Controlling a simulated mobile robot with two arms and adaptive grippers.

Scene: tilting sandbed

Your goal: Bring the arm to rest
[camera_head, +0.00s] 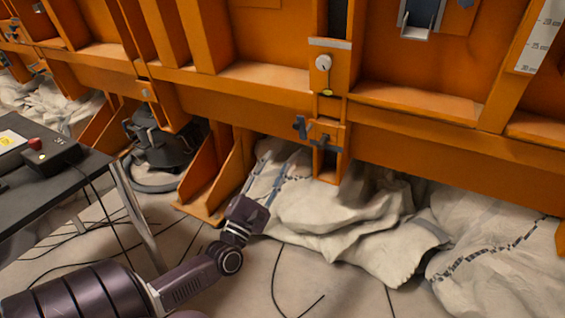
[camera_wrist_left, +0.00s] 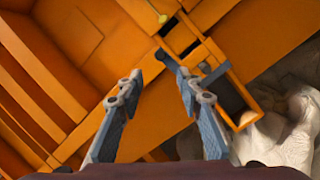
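My left arm comes in from the lower left in the head view. Its dark wrist is in front of the orange sandbed frame (camera_head: 400,125), above the floor. The left gripper (camera_head: 280,168) is small there against the pale sacks. In the left wrist view, the left gripper (camera_wrist_left: 155,68) shows two blue-grey fingers standing apart, with nothing between them. Orange beams of the frame lie beyond the fingertips. I cannot tell the exact distance to them. My right gripper is in neither view.
Pale crumpled sacks (camera_head: 335,215) lie under the frame at the middle and right. A dark table (camera_head: 45,190) with a control box (camera_head: 48,158) stands at the left. A black machine (camera_head: 158,145) stands behind it. Cables (camera_head: 278,282) cross the floor.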

